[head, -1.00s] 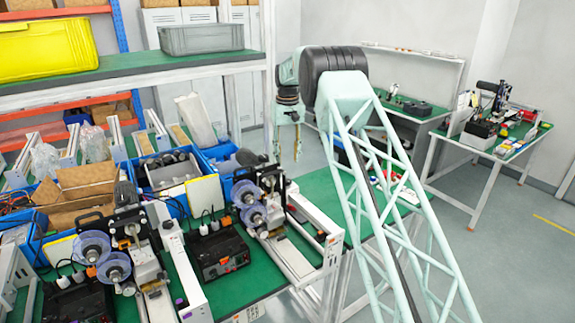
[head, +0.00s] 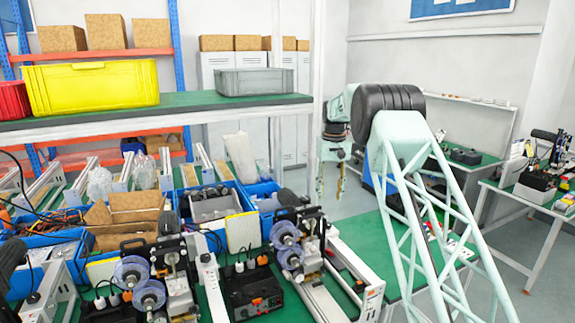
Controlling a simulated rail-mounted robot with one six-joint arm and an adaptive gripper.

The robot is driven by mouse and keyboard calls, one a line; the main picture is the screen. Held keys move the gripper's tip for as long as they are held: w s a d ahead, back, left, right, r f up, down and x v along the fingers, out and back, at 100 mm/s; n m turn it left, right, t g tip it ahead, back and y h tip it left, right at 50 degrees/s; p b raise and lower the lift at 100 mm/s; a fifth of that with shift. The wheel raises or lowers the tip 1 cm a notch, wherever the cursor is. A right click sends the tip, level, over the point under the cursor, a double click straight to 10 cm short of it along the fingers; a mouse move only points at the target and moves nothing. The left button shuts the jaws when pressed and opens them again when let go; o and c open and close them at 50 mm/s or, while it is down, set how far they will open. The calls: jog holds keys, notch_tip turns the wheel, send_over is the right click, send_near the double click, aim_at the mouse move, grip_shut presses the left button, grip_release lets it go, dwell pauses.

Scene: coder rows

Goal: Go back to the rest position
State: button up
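My pale green lattice arm (head: 408,180) rises from the lower right to a black ribbed joint. My gripper (head: 331,192) hangs from the far end of the arm, pointing down, beyond the bench. Its two thin fingers are apart, with nothing visible between them. It appears clear of the bench and shelf. No marker of a rest position shows.
The workbench holds coder machines with clear reels (head: 148,294), black control boxes (head: 252,291) and blue bins (head: 263,194). Above it, a green shelf (head: 190,105) carries a yellow crate (head: 92,87) and a grey bin (head: 254,83). Tables stand at right; some floor is free.

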jog(key=s+r+t+b, duration=0.1)
jog(key=s+r+b, duration=0.2)
jog(key=s+r, duration=0.65)
jog(key=s+r+b, duration=0.2)
jog(key=s+r, duration=0.2)
jog(key=s, duration=1)
jog(key=s+r+t+b, duration=0.1)
jog(key=s+r+b, duration=0.2)
jog(key=s+r, duration=0.65)
jog(key=s+f+b, duration=0.2)
jog(key=s+f, duration=0.3)
jog(key=s, duration=1)
jog(key=s+f+t+b, duration=0.1)
jog(key=s+f+b, duration=0.2)
jog(key=s, duration=1.2)
jog(key=s+f+m+b, duration=0.1)
jog(key=s+f+b, duration=0.1)
jog(key=s+f, duration=0.7)
jog(key=s+d, duration=0.1)
jog(key=s, duration=0.5)
jog(key=shift+s+t+b, duration=0.2)
jog(key=shift+t+b, duration=0.1)
jog(key=shift+t, duration=0.1)
